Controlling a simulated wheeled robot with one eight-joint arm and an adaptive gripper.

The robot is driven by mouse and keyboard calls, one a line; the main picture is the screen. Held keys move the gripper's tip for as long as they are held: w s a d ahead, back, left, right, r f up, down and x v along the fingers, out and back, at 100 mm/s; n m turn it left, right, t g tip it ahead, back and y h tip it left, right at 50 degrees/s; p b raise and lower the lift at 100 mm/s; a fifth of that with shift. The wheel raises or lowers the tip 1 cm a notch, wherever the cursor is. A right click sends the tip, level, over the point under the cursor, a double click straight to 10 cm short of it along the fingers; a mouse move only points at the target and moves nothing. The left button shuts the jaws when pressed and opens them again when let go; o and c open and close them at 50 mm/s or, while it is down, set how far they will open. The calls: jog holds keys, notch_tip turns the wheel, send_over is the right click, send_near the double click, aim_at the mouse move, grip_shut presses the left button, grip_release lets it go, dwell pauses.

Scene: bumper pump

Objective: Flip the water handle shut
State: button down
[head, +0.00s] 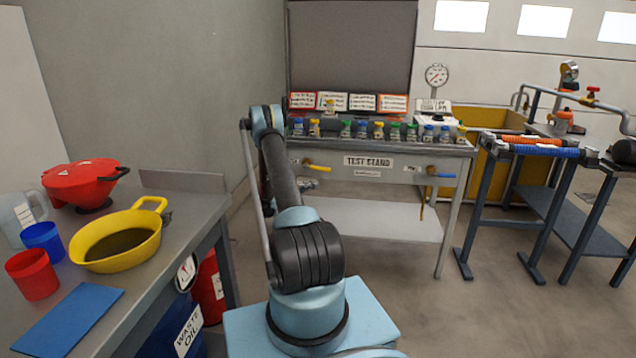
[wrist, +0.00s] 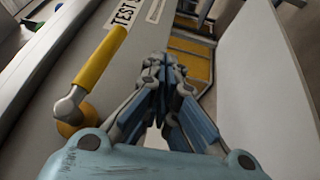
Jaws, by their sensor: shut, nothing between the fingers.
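Two lever handles are on the front panel of the test stand (head: 325,149). The yellow handle (head: 318,168) is at the left, and the blue handle (head: 441,174) is at the right. No water marking is readable on either. In the wrist view the yellow handle (wrist: 102,58) lies close, left of my gripper (wrist: 163,62), with its metal pivot nearer the camera. My gripper is shut and empty, beside the yellow handle with a visible gap. In the head view my arm hides most of the gripper. The blue handle is not identifiable in the wrist view.
Several small coloured-capped bottles line the stand's top, below label cards (head: 362,102). A pale lower shelf (head: 375,216) sits under the panel. A workbench (head: 186,207) with a yellow pan (head: 120,222) stands at left. Blue-grey racks (head: 484,200) stand right; open floor lies between.

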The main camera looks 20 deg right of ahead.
jog(key=a+f, duration=0.2)
jog(key=a, duration=0.4)
jog(key=shift+a+f, duration=0.15)
jog(key=shift+a, duration=0.2)
